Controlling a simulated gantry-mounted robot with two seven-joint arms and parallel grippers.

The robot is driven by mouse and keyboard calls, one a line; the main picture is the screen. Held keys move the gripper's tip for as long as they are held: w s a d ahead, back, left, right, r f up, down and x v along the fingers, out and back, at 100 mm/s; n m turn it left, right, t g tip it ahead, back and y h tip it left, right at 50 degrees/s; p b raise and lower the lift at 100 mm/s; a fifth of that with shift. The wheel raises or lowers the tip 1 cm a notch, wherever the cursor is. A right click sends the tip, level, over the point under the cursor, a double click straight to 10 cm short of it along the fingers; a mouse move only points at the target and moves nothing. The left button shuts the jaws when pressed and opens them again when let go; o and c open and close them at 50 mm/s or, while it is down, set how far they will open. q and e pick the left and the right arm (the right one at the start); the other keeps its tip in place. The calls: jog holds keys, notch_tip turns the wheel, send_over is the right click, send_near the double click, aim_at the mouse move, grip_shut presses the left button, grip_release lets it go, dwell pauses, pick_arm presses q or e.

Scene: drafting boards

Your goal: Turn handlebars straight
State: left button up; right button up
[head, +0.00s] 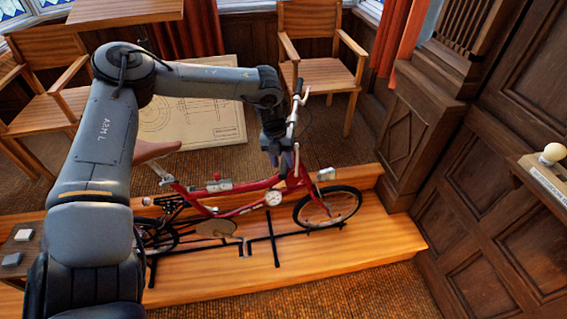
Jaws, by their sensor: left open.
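A red bicycle (238,186) stands side-on on a low wooden platform, front wheel to the right. Its handlebars (293,112) rise above the front end and show as a pale bar running up and down in the picture, with a dark grip at the top. The front wheel (330,208) shows broadly side-on. My left gripper (283,158) is open, beside the lower part of the handlebars and the stem. Whether its fingers touch the bar or stem cannot be told. My left arm hides part of the bicycle's rear. My right gripper is not in view.
The wooden platform (360,255) has black stand bars (270,235) under the bicycle. A drawing board (205,125) leans behind it. Wooden chairs (320,75) stand at the back. A panelled wall (500,210) and a pillar close off the right.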

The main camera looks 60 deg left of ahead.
pick_arm(q)
jog(key=shift+w+d+f, duration=0.1)
jog(key=shift+w+f, duration=0.05)
jog(key=shift+f, duration=0.7)
grip_shut()
